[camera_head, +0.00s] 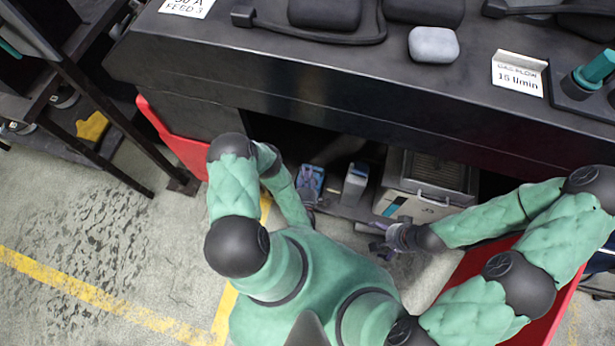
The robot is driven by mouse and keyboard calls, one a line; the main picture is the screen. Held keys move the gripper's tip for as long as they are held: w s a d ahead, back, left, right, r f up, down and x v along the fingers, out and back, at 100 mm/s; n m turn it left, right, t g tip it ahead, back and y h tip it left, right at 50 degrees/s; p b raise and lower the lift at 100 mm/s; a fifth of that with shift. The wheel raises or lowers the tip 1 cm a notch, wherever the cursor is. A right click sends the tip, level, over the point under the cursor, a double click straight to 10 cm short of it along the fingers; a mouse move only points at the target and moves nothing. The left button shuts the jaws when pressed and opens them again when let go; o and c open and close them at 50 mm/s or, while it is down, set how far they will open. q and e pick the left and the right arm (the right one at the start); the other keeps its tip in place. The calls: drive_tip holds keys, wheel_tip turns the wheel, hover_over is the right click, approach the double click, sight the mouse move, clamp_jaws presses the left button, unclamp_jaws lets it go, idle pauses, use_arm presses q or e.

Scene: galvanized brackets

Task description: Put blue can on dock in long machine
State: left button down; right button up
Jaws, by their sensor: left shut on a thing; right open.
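The long dark machine (300,85) runs across the top of the view, with an open recess beneath its top. My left gripper (308,198) is low at this recess, partly hidden by my own arm. It is shut on a small blue thing, which looks like the blue can (311,177); its shape is hard to make out. My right gripper (379,241) is open and empty, in front of a grey metal box. I cannot make out the dock clearly.
The grey metal box with a handle (428,187) and a small grey block (355,183) stand in the recess. Red panels (172,135) flank my arms. A dark shelf rack (95,100) stands at left. A rounded grey block (433,44) and labels are on the machine top.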

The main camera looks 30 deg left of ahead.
sight(307, 166)
use_arm(q)
drive_tip(key=w+a+f+b, duration=0.1)
drive_tip(key=f, duration=0.1)
drive_tip(key=w+a+f+b, duration=0.1)
drive_tip(key=w, duration=0.1)
drive_tip(key=w+a+f+b, duration=0.1)
drive_tip(key=w+f, duration=0.1)
drive_tip(key=shift+a+f, duration=0.1)
drive_tip(key=shift+f, duration=0.25)
drive_tip(key=f, duration=0.1)
drive_tip(key=f+b, duration=0.2)
drive_tip(key=f, duration=0.1)
drive_tip(key=shift+w+a, duration=0.15)
drive_tip(key=shift+w, duration=0.15)
drive_tip(key=shift+r, duration=0.1)
drive_tip(key=c, duration=1.2)
unclamp_jaws()
drive_tip(key=shift+s, duration=0.1)
drive_tip(key=shift+o, duration=0.2)
